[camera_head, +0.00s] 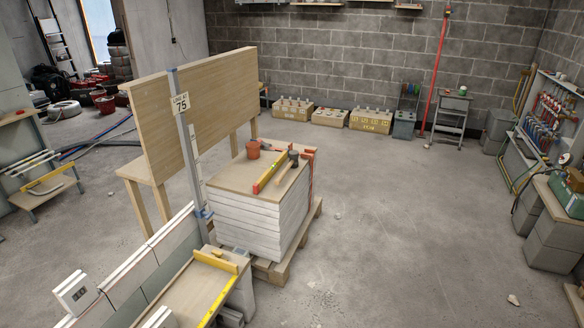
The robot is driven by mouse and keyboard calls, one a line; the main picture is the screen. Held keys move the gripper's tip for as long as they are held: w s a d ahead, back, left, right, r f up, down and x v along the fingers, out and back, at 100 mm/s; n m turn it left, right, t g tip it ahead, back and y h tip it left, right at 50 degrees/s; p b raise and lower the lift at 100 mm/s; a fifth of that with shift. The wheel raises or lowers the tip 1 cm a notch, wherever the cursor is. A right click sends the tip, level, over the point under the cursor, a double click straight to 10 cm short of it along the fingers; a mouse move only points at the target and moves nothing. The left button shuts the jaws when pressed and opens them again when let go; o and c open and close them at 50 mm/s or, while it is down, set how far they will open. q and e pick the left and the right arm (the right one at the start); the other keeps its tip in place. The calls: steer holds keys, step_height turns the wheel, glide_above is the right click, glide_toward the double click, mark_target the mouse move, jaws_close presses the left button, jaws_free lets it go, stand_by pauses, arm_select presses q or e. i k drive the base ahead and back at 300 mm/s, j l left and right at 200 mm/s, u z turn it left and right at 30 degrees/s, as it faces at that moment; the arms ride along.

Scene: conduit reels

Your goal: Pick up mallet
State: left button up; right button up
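A small mallet (293,157) with a dark head lies on the wooden board (232,178) that tops a stack of pale slabs. Its handle appears to run down from the head towards the front, but it is too small to make out clearly. A yellow level (268,174) with red ends lies just left of it. A terracotta-coloured pot or bucket (253,149) stands further left on the same board. Neither of my grippers is in this view.
The stack rests on a wooden pallet (286,268). A tall wooden panel (217,95) and a post stand to its left. A low block wall (135,268) and a bench with a yellow edge are in front. The concrete floor to the right is mostly clear.

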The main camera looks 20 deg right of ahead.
mark_target(293, 155)
steer(key=i+l+u, duration=0.25)
steer(key=i+l, duration=1.2)
